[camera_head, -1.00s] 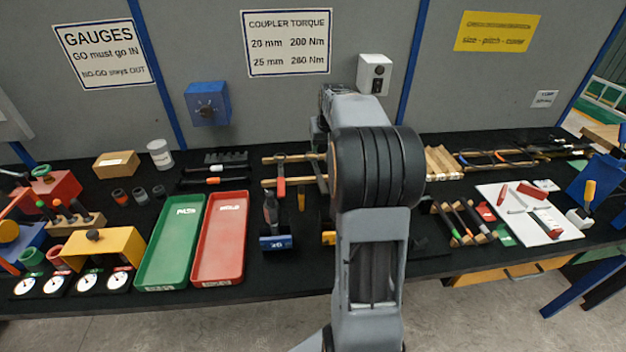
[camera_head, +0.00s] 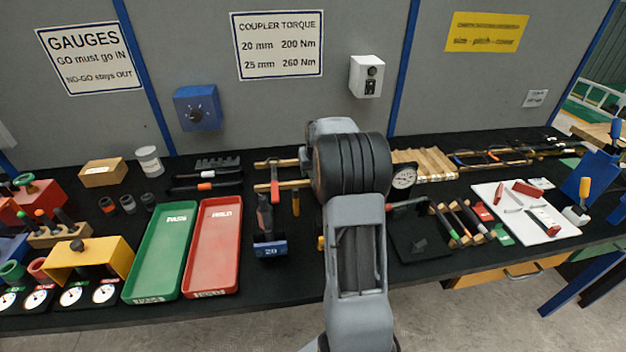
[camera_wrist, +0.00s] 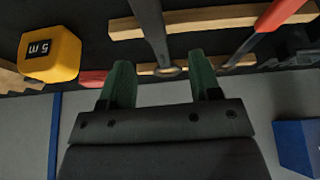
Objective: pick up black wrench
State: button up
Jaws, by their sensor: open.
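In the wrist view, the black wrench (camera_wrist: 153,28) lies across two wooden bars, its ring end near my fingertips. My gripper (camera_wrist: 162,78) is open, with one green finger on each side of the wrench's line. The fingers look empty, and I cannot tell their height above the wrench. A red-handled tool (camera_wrist: 272,22) lies on the bars to the right; it appears as a red wrench (camera_head: 274,182) in the head view. There, my arm hides the black wrench and my gripper.
A yellow tape measure (camera_wrist: 48,55) sits left of my gripper in the wrist view. In the head view, green (camera_head: 160,262) and red trays (camera_head: 213,255) and a blue-headed tool (camera_head: 270,248) lie left of my arm. A dial gauge (camera_head: 404,177) is to its right.

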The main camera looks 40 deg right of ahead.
aim_at(311, 174)
jog(key=shift+p+x, duration=0.35)
jog(key=shift+x, duration=2)
jog(key=shift+s+d+f, duration=0.1)
jog(key=shift+s+f, duration=0.05)
jog(key=shift+s, duration=0.05)
jog(key=shift+c, duration=0.3)
grip_shut()
